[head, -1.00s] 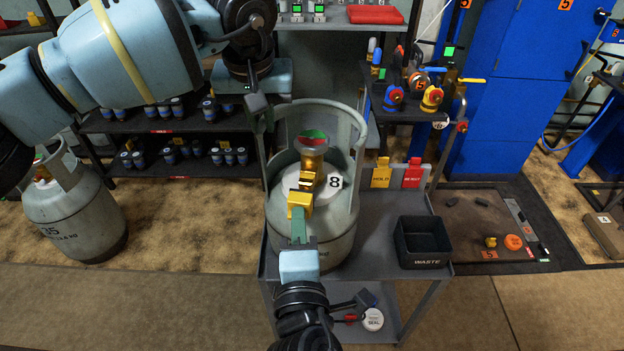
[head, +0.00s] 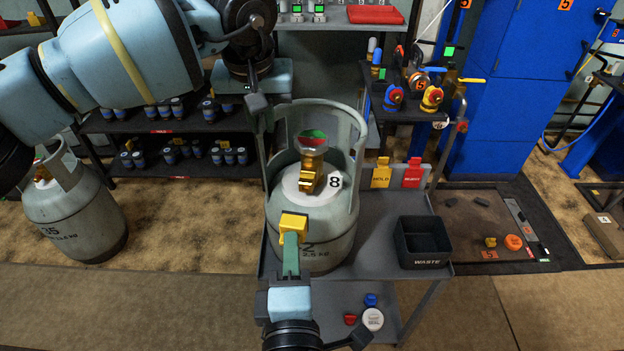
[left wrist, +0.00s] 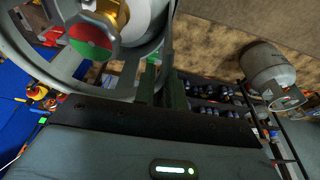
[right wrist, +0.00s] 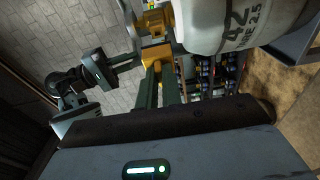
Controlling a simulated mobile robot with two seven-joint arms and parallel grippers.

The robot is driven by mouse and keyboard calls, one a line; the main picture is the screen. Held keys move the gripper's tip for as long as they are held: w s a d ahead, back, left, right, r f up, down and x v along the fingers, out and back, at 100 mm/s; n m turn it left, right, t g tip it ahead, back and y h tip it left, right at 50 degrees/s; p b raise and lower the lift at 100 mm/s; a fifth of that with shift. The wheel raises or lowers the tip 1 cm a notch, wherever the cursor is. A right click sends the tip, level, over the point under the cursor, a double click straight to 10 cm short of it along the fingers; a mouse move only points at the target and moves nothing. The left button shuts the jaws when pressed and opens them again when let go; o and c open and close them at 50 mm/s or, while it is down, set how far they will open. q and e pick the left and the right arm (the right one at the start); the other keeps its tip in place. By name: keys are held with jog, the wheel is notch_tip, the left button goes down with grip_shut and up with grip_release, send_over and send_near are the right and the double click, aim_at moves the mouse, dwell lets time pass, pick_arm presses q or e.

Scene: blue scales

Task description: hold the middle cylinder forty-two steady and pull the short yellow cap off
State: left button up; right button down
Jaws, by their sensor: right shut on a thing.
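The grey cylinder forty-two (head: 335,245) stands upright on the cart, its number also showing in the right wrist view (right wrist: 220,20). Its brass valve (head: 311,178) has a red and green top, also in the left wrist view (left wrist: 92,32). My right gripper (head: 291,240) is shut on the short yellow cap (head: 293,222), which is off the valve and in front of the cylinder. The cap also shows in the right wrist view (right wrist: 155,54). My left gripper (head: 260,112) is at the left of the cylinder's collar (head: 352,130); whether its fingers close on the collar is unclear.
The grey cart (head: 390,275) carries a black waste bin (head: 422,262) at right, with yellow and red tag holders (head: 396,174) behind. A seal disc (head: 373,319) is on its lower shelf. Cylinder thirty-five (head: 75,215) stands at left. The cart top before the bin is clear.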

pick_arm(q)
jog(key=o, duration=0.5)
jog(key=shift+w+a, duration=0.1)
jog(key=shift+o, duration=0.2)
jog(key=shift+r, duration=0.1)
jog(key=v, duration=1.2)
